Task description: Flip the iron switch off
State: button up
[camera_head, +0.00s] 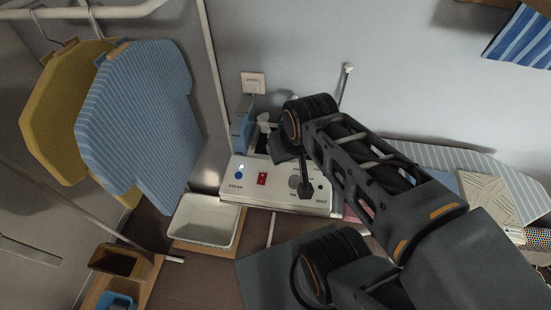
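The iron station (240,196) is a white box with a sloped front panel, standing against the wall in the middle of the view. A red switch (262,179) sits on the panel, right of a blue button (239,174) above the word STEAM. Whether the switch is on or off is too small to tell. My gripper (305,189) is in front of the panel's right part, near a round grey knob (294,182), to the right of the switch. Its fingers are dark and small here, and I cannot tell whether they are open.
A pale tray (205,222) stands left of the station. Striped blue (140,120) and yellow (55,115) garments hang from a rail at the left. A wall socket (253,83) is above the station. A striped ironing board (500,183) is at the right, beyond my arm.

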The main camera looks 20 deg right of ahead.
aim_at(261, 180)
jog(key=k, duration=1.3)
jog(key=u, duration=0.75)
jog(key=i, duration=1.15)
jog(key=z, duration=0.25)
